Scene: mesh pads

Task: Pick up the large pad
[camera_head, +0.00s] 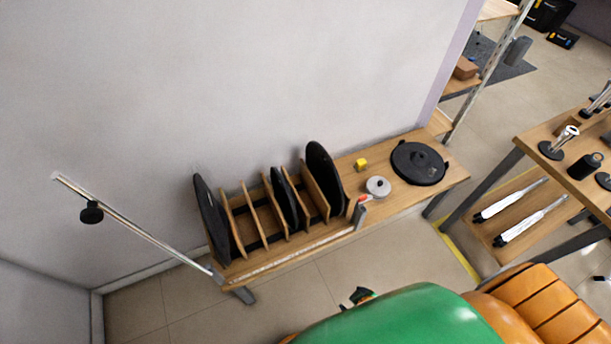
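Several dark round pads stand on edge in a wooden slotted rack (257,222) on a narrow wooden bench. A large dark pad (208,215) stands at the rack's left end. Another large dark pad (324,168) stands at its right end. A smaller dark pad (284,192) stands between them, partly hidden by dividers. A wide black disc (418,163) with raised parts lies flat on the bench to the right of the rack. I cannot tell which of these is the large pad of the task. Neither of my grippers shows in the head view.
A small yellow cube (361,165) and a silver round piece (378,187) lie between the rack and the disc. A metal rail with a black knob (91,212) juts out left of the bench. A wooden table (556,142) with tools stands at right. Floor shows in front.

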